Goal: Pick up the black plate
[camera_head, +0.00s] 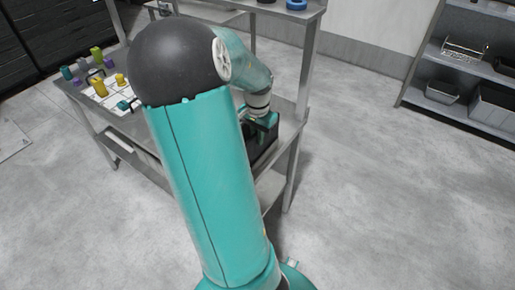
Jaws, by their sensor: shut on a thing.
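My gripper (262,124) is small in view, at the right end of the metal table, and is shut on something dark. A black box-like thing (264,146) is right below and around the fingers, partly behind my arm. I cannot make out the black plate's outline apart from this dark mass, and the fingertips are mostly hidden. I cannot tell whether what I hold touches the box or is lifted clear.
The metal table (136,124) carries several yellow, purple and teal pieces on a white sheet at its left end. An upright post (301,110) stands close right of my gripper. A blue ring (296,4) lies on the upper shelf. Racks (465,75) stand far right; floor between is clear.

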